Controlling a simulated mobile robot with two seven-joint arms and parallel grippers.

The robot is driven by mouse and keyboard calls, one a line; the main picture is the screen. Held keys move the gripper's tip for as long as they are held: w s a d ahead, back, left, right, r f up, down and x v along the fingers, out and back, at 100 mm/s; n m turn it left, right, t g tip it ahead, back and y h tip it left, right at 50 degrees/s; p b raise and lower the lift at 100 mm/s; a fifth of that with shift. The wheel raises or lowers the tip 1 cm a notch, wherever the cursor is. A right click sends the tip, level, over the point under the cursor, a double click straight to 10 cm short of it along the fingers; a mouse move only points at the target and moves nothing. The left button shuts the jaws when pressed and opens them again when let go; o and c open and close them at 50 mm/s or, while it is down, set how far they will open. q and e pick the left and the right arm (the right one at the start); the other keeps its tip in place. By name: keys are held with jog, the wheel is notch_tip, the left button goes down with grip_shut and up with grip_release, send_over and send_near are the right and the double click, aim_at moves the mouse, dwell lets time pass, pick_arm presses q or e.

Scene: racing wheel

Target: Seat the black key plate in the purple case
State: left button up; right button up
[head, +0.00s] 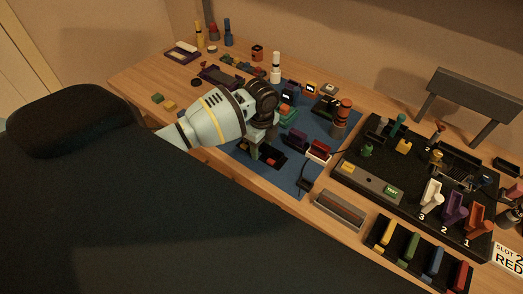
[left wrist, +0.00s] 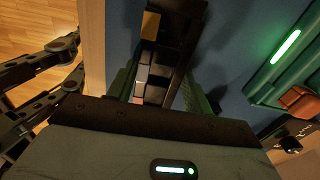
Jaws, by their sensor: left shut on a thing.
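My left gripper (head: 256,152) is over the front part of the blue mat. In the left wrist view its green fingers (left wrist: 160,88) are shut on a long black piece (left wrist: 178,32), which seems to be the black key plate. It carries a yellow block at its far end and small white and red pieces between the fingers. In the head view the black piece shows red parts (head: 273,161) beside the gripper. A dark purple, tray-like thing (head: 222,77) lies behind my arm; I cannot tell whether it is the purple case. My right gripper is not in view.
A green device (left wrist: 285,50) with a glowing strip and an orange block stands close to the right of the gripper. Several small items crowd the blue mat (head: 292,183). A large black panel (head: 345,178) fills the right side. A grey bar (head: 339,209) lies in front.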

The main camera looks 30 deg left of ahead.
pick_arm(q)
jog(key=shift+r, duration=0.1)
jog(key=shift+r, duration=0.5)
jog(key=shift+s+r, duration=0.2)
jog(key=shift+r, duration=0.45)
jog(key=shift+s+r, duration=0.15)
jog(key=shift+r, duration=0.45)
jog(key=s+r, duration=0.1)
jog(key=s, duration=1.4)
jog(key=shift+s+d+r, duration=0.15)
jog(key=shift+d, duration=0.3)
